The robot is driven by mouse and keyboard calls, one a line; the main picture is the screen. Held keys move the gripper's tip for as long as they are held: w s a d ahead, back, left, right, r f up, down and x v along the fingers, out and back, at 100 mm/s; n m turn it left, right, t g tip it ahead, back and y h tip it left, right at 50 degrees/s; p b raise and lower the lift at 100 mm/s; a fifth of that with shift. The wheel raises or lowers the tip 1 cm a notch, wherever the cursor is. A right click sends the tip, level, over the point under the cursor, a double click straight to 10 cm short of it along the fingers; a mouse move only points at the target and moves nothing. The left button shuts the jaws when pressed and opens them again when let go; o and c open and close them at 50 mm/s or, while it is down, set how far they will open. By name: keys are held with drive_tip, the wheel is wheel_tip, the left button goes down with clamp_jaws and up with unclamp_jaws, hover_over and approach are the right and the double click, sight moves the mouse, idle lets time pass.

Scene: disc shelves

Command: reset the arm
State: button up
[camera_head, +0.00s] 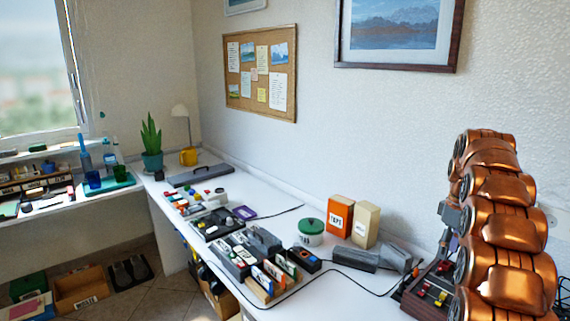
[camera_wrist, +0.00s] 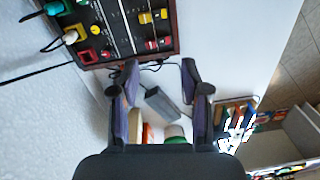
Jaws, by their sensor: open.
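My gripper (camera_wrist: 160,72) shows in the wrist view with its two dark fingers spread apart and nothing between them. Beyond the fingers, a grey box (camera_wrist: 163,104) lies on the white table, apart from them. A control panel (camera_wrist: 122,28) with red, yellow and green knobs and plugs is at the top of the wrist view. In the head view my copper-coloured arm stands folded at the right, beside the same panel (camera_head: 432,286); it hides part of the table's right end. The gripper is hard to make out there.
The white table (camera_head: 345,292) holds a green-lidded tin (camera_head: 311,231), an orange box (camera_head: 340,217), a beige box (camera_head: 366,224) and a tray of cases (camera_head: 268,283). A black cable crosses the front. A potted plant (camera_head: 152,145) stands at the far corner.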

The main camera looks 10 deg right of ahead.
drive_tip(key=s+a+r+m+g+p, duration=0.1)
drive_tip(key=s+a+r+p, duration=0.15)
drive_tip(key=s+a, duration=0.7)
drive_tip(key=s+a+r+m+p, duration=0.15)
drive_tip(key=s+a+r, duration=0.35)
drive_tip(key=a, duration=0.7)
drive_tip(key=s+a+f+m, duration=0.1)
drive_tip(key=s+a+f, duration=0.1)
drive_tip(key=s, duration=0.6)
drive_tip(key=s+a+f+m+p, duration=0.1)
drive_tip(key=s+a, duration=0.3)
drive_tip(key=s, duration=0.4)
drive_tip(key=s+a+f+m, duration=0.1)
drive_tip(key=s+a+f, duration=0.2)
drive_tip(key=s, duration=0.5)
drive_tip(key=shift+a+f+g, duration=0.25)
drive_tip(key=shift+f+g, duration=0.05)
drive_tip(key=shift+f, duration=0.05)
drive_tip(key=shift+c, duration=0.4)
